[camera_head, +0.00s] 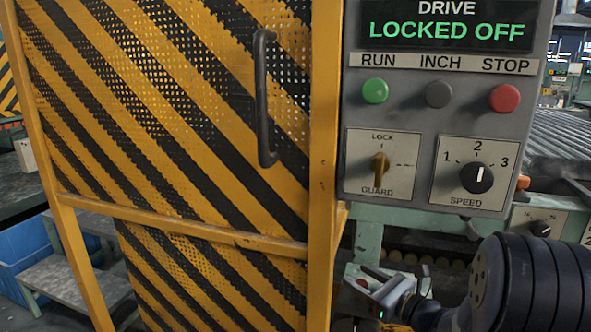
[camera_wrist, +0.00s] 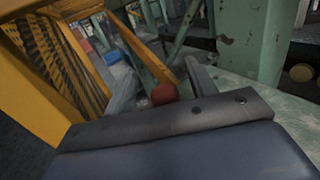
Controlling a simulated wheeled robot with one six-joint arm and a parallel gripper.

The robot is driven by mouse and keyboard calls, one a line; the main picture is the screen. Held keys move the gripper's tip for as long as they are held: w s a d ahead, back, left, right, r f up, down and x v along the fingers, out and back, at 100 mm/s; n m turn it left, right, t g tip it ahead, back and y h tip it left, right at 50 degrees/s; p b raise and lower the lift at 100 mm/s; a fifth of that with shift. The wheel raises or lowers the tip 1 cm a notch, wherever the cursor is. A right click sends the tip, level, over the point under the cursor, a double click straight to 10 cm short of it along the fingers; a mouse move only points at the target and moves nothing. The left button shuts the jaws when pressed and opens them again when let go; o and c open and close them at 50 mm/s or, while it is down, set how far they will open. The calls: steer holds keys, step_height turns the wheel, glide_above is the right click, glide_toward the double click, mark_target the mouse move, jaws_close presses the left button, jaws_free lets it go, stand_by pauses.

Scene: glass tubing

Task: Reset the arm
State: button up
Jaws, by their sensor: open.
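My gripper (camera_head: 392,281) is at the lower right of the head view, below the control panel (camera_head: 440,130) and to the right of the yellow guard's post. In the wrist view my gripper (camera_wrist: 163,82) shows its two fingers spread apart. A round red thing (camera_wrist: 164,94) shows in the gap between them; I cannot tell how far beyond the fingers it is. The fingers do not appear to close on anything. My dark arm comes in from the lower right of the head view.
The yellow and black guard door (camera_head: 190,120) with a dark handle (camera_head: 262,100) stands at left. The panel display reads DRIVE LOCKED OFF. A green machine frame (camera_head: 368,240) runs behind my gripper. Rollers (camera_head: 565,135) lie at right. A blue bin (camera_head: 28,250) is at lower left.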

stand_by(0.4)
steer(key=shift+f+b, duration=0.4)
steer(key=shift+f, duration=0.05)
steer(key=p+v, duration=0.3)
steer(key=v, duration=0.8)
steer(key=b+x, duration=0.3)
steer(key=x, duration=0.8)
steer(key=shift+a+f, duration=0.1)
step_height(320, 180, up, 10)
steer(key=p, duration=0.7)
steer(key=shift+f+p, duration=0.1)
steer(key=shift+p, duration=0.2)
